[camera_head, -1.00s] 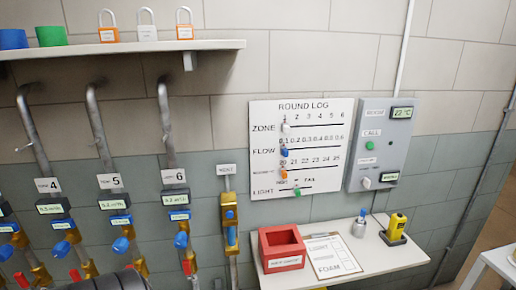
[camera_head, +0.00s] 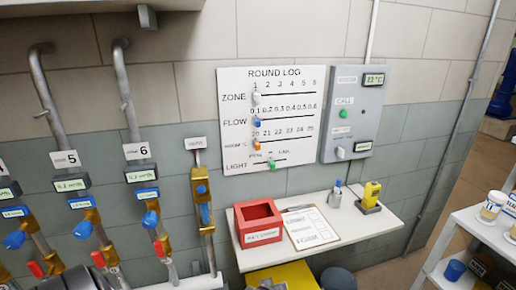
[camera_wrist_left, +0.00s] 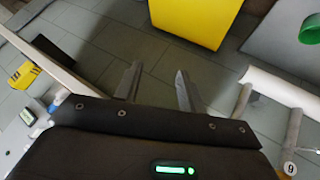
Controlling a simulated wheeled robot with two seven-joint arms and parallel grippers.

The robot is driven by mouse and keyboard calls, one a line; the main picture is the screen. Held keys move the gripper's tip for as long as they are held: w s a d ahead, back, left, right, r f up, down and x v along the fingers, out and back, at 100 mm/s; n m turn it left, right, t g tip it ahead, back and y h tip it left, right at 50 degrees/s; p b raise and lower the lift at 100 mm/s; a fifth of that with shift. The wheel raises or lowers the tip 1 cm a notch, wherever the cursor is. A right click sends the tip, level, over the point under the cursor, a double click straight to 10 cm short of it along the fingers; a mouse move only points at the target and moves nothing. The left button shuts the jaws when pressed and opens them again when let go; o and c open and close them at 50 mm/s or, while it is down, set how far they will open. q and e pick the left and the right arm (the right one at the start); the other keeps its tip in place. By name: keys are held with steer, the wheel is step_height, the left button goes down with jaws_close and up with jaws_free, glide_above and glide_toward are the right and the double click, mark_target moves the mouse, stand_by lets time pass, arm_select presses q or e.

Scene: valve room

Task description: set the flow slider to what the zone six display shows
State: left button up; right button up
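The white ROUND LOG board (camera_head: 300,88) hangs on the wall in the head view. Its blue flow slider (camera_head: 257,122) sits at the left end of the FLOW row, near the 0.1 mark. The zone six display (camera_head: 140,176) is on the pipe under the tag 6 (camera_head: 137,151); its digits are small and blurred, perhaps 0.2 m³/h. My left gripper (camera_wrist_left: 159,68) is open and empty in the left wrist view, its fingers spread above the floor. Neither gripper can be made out in the head view.
A shelf (camera_head: 382,228) below the board carries a red box (camera_head: 258,222), a clipboard (camera_head: 313,228) and a yellow device (camera_head: 370,196). A grey panel (camera_head: 352,115) is right of the board. A white rack (camera_head: 462,238) stands at right. A yellow box (camera_wrist_left: 197,18) is near my left gripper.

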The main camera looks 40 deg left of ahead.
arm_select(q)
step_height(320, 180, up, 13)
steer(key=w+n+t+b, duration=0.2)
steer(key=n+t, duration=0.1)
steer(key=n, duration=0.2)
steer(key=n+g+y, duration=0.1)
steer(key=n+y, duration=1.2)
steer(key=n, duration=2)
glide_toward(259, 124)
steer(key=p+x, duration=0.3)
steer(key=x, duration=0.6)
steer(key=shift+w+a+r, duration=0.1)
steer(key=shift+a, duration=0.25)
steer(key=shift+w+a, duration=0.3)
steer(key=shift+a, duration=0.1)
arm_select(e)
steer(key=shift+s+r, duration=0.45)
steer(key=shift+s, duration=0.2)
arm_select(q)
jaws_close()
